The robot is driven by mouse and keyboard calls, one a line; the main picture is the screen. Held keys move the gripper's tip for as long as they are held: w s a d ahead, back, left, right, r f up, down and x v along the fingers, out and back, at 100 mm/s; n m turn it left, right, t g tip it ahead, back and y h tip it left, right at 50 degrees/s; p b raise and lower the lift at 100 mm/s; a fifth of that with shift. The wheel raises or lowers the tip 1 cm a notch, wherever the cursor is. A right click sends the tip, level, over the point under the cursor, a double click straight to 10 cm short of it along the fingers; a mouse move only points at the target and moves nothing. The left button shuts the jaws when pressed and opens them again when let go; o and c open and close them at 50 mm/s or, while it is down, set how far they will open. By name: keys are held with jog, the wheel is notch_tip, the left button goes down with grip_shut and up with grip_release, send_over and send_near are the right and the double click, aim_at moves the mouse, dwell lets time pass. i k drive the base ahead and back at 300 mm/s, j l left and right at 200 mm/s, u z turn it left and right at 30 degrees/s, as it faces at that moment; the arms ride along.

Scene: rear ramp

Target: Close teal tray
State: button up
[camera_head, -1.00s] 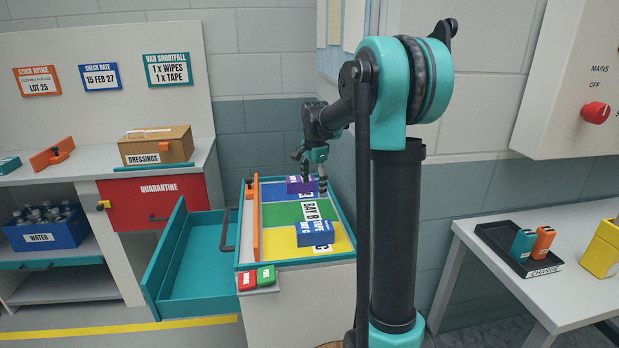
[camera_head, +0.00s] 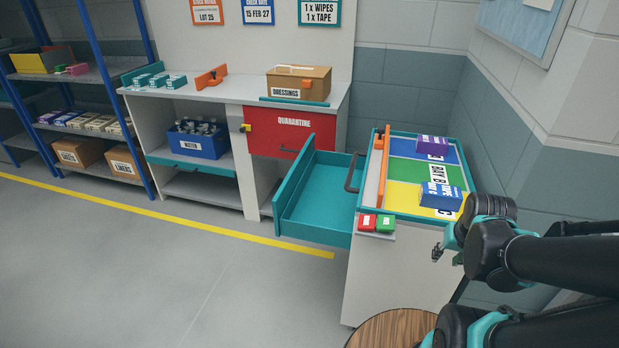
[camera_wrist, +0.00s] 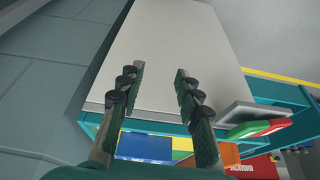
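The teal tray (camera_head: 322,200) is an open, empty drawer, pulled out to the left from the side of the bay cabinet (camera_head: 390,275). Its dark handle (camera_head: 352,172) stands at the tray's cabinet-side end. My gripper (camera_wrist: 155,76) is open and empty in the wrist view, its two fingers apart in front of the cabinet's pale panel (camera_wrist: 170,45). In the head view my arm comes in at lower right, and the gripper's end shows small beside the cabinet, right of the tray and apart from it.
On the cabinet top are a purple box (camera_head: 432,145) in the blue bay, a blue tape box (camera_head: 441,196), and an orange bar (camera_head: 383,170). A round wooden stool top (camera_head: 392,330) is below. Floor at left is clear.

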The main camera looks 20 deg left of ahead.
aim_at(311, 204)
jog(key=j, duration=0.45)
jog(key=k+j+z, duration=0.15)
jog(key=j, duration=0.8)
jog(key=k+j+z, duration=0.1)
jog(key=j, duration=0.8)
jog(key=i+j+z, duration=0.1)
jog(key=j, duration=0.35)
jog(key=i+j, duration=0.15)
jog(key=j, duration=0.3)
jog(key=i+j+z, duration=0.15)
jog(key=j, duration=0.3)
jog(key=k+j+z, duration=0.1)
jog(key=k+j, duration=0.1)
jog(key=j, duration=0.05)
